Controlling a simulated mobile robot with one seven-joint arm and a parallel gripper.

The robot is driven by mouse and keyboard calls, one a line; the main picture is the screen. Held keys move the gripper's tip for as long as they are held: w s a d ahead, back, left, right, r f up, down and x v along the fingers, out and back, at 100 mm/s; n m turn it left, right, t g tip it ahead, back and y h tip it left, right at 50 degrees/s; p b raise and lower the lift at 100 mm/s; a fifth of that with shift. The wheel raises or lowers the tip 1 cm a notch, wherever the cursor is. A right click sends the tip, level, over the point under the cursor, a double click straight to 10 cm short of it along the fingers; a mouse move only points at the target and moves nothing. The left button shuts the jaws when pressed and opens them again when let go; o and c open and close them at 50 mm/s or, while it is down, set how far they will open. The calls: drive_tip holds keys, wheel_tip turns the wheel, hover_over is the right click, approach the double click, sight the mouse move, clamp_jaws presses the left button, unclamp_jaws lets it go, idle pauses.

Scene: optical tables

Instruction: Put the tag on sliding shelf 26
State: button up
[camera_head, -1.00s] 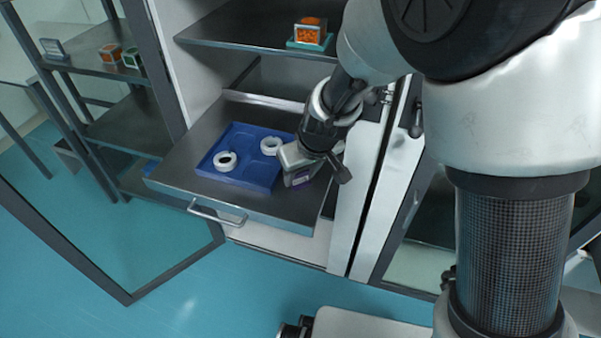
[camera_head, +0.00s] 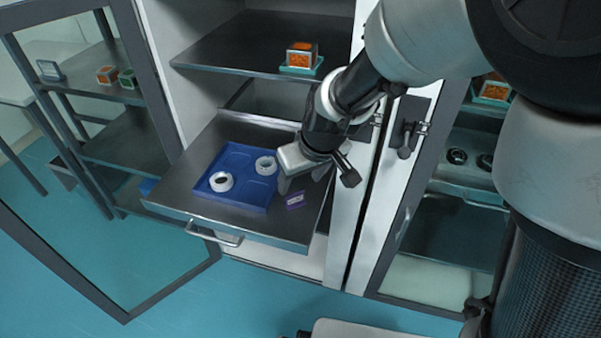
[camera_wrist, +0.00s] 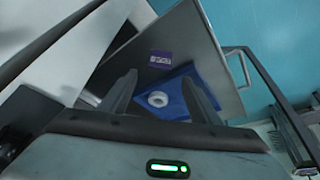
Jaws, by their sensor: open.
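The purple tag (camera_head: 295,200) lies on the pulled-out sliding shelf (camera_head: 296,232), to the right of a blue tray. It also shows in the wrist view (camera_wrist: 160,59), flat on the grey shelf surface with pale marks on it. My gripper (camera_head: 300,183) is above the shelf near the tag and the tray's right side, apart from the tag. No shelf number can be read.
The blue tray (camera_head: 216,201) holds two white rings (camera_head: 221,181). An orange box (camera_head: 302,55) stands on the fixed shelf above. An open glass door (camera_head: 125,312) is at left, and a cabinet with a door latch (camera_head: 407,140) is at right.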

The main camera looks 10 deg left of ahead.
drive_tip(key=s+d+r+m+t, duration=0.1)
drive_tip(key=s+d+r+m, duration=0.4)
drive_tip(key=d+r, duration=1)
drive_tip(key=s+d+r+m+t+h, duration=0.1)
drive_tip(key=s+d+r+m+h, duration=0.1)
drive_tip(key=s+d, duration=0.8)
drive_tip(key=shift+m+h+p, duration=0.3)
drive_tip(key=shift+m+h, duration=0.2)
drive_tip(key=shift+m, duration=0.1)
drive_tip(key=shift+c, duration=0.4)
